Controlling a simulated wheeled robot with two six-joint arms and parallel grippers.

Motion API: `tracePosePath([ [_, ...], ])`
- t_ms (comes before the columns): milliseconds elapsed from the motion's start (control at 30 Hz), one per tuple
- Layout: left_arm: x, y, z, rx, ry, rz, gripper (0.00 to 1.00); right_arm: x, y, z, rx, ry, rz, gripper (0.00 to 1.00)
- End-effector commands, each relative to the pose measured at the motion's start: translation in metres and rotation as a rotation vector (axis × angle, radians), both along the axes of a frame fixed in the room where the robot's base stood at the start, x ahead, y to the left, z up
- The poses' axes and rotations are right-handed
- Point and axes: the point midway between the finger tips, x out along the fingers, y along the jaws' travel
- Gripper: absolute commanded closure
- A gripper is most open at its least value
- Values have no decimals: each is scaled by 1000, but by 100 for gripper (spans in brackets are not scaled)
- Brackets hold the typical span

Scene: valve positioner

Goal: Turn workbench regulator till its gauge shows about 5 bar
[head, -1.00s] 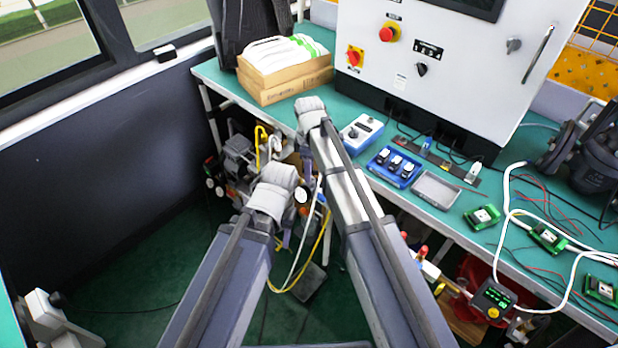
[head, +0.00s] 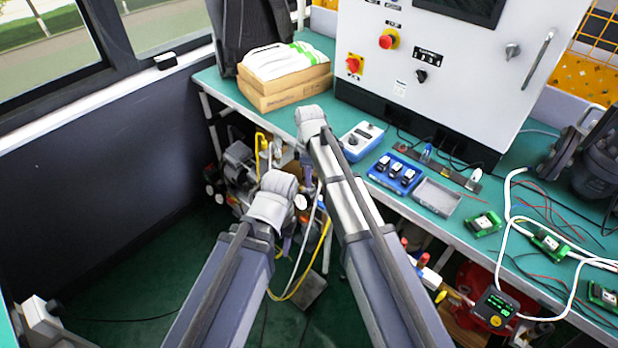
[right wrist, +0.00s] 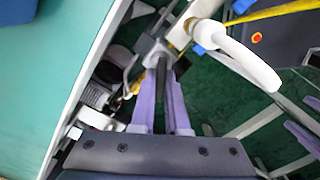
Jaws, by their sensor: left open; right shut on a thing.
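My right gripper (right wrist: 160,72) shows in the right wrist view with its purple fingers closed around a dark, narrow part, likely the regulator's knob (right wrist: 162,72). In the head view my right gripper (head: 306,172) points down at the workbench's front edge. A small round white dial (head: 300,202), likely the gauge, sits just below it, beside my left wrist. Its needle and reading are too small to make out. My left gripper (head: 284,243) is lower, open, its fingers pointing down and partly hidden by its wrist. The regulator body is mostly hidden by my arms.
A yellow hose (head: 325,245) hangs below the bench (head: 465,230). A blue-white meter (head: 361,140), blue tray (head: 395,172) and cardboard box (head: 285,92) stand on top. Pipework crowds the space underneath.

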Motion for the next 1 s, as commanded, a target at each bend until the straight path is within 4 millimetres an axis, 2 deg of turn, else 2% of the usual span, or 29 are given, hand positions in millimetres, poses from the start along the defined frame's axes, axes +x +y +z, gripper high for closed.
tracePosePath([
  [267,0,0,0,0,0,0,50,0,0,0,0,0,-9,100],
  [467,0,0,0,0,0,0,50,0,0,0,0,0,-78,100],
  [1000,0,0,0,0,0,0,50,2,-1,0,0,0,-511,100],
])
